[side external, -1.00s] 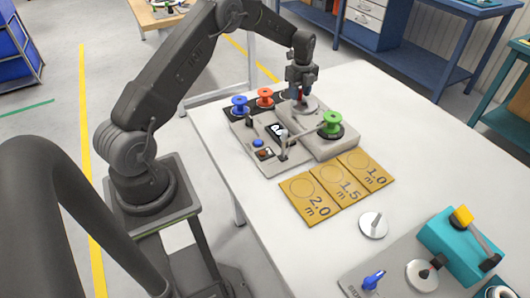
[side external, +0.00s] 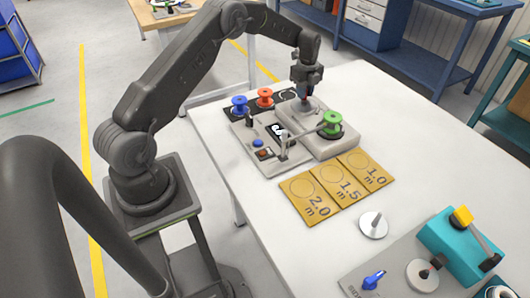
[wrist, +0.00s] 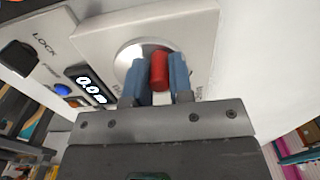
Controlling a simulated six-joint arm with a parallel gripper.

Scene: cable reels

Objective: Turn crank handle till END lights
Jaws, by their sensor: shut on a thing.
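My gripper (wrist: 160,75) is shut on the red crank handle (wrist: 160,72), which stands upright between the two blue fingers in the wrist view. The handle sits over a pale round crank disc (wrist: 130,58) on the grey winding machine (side external: 330,147). In the side view my gripper (side external: 309,95) is low over the disc and hides most of the handle. The display (wrist: 91,86) reads 0.0 m. A blue button (wrist: 62,90) and a small orange lamp or switch are beside it. I cannot read which light is END. A green reel (side external: 332,119) sits on the machine.
Blue (side external: 240,104) and red (side external: 265,97) reels stand on a black rack behind the machine. Yellow length cards (side external: 338,186) lie in front. A white disc with a peg (side external: 373,224) and a teal device (side external: 458,245) are nearer.

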